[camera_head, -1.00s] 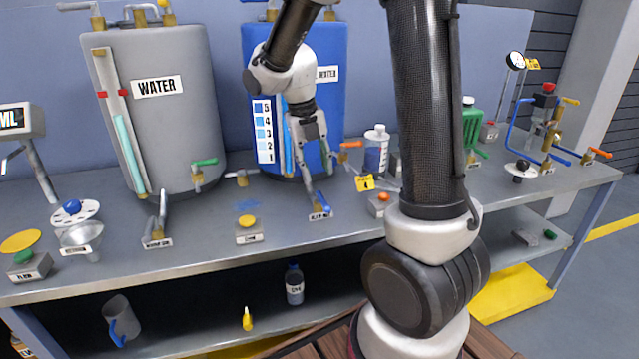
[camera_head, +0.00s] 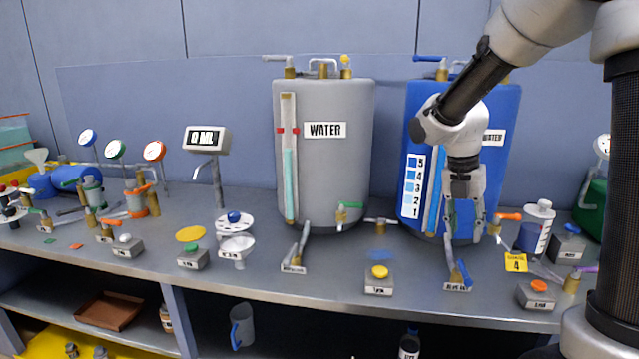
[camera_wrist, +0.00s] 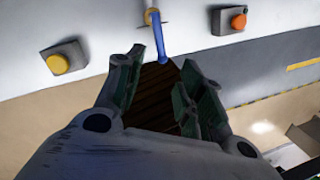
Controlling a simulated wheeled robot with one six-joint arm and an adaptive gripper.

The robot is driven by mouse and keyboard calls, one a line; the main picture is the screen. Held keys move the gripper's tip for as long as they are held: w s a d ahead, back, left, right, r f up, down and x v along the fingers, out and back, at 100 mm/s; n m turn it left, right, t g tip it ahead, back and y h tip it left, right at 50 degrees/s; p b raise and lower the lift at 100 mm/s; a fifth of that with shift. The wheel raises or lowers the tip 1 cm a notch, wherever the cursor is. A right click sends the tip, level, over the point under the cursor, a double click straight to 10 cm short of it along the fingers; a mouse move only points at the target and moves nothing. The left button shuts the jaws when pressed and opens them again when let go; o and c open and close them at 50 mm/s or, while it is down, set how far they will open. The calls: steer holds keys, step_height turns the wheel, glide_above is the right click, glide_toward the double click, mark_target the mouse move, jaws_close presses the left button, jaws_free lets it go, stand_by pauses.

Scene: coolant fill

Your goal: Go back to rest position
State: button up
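My gripper (camera_head: 464,218) hangs fingers down in front of the blue tank (camera_head: 491,180), above the back part of the bench. In the wrist view my gripper (camera_wrist: 158,90) shows its two fingers spread apart with nothing between them. A blue-handled valve (camera_head: 459,277) stands on the bench just below the gripper in the head view. In the wrist view the blue handle (camera_wrist: 160,42) lies beyond the fingertips, toward the top. I cannot tell the exact gap between the fingers and the valve.
The grey water tank (camera_head: 345,175) stands left of the gripper. A box with a yellow button (camera_head: 379,280) is at front left.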

steer(key=s+r+m+t+y, duration=0.1)
steer(key=s+r+m, duration=0.3)
steer(key=s+m, duration=0.6)
steer(key=s+d+r+m+t+y, duration=0.1)
steer(key=s+r+m+t, duration=0.3)
steer(key=s+m, duration=0.6)
steer(key=m, duration=0.8)
steer(key=shift+r, duration=0.4)
